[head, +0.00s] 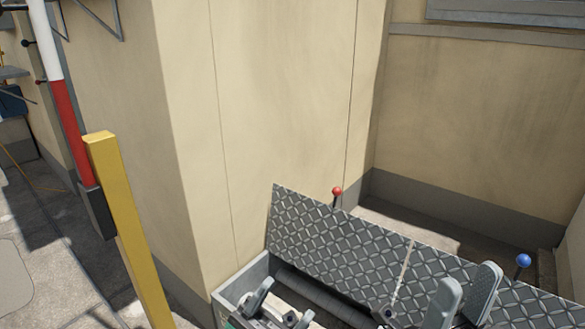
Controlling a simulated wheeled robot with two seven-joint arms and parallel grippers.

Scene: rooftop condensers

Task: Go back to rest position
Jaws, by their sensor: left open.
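My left gripper (275,304) is low in the head view, left of the middle, and partly cut off by the bottom edge. It is open, with nothing seen between its fingers. My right gripper (464,292) is at the lower right. Its two grey, paddle-like fingers show side by side, and I cannot tell how far apart they are. Both grippers appear in front of a tilted diamond-plate metal panel (345,250). The lower parts of both are out of the picture.
A grey box rim (243,285) lies below the panel. A red-knobbed lever (337,191) and a blue-knobbed lever (523,261) rise beside the panel. A yellow post (128,230) and a red-and-white pole (65,115) stand left. A beige wall (280,110) blocks the back.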

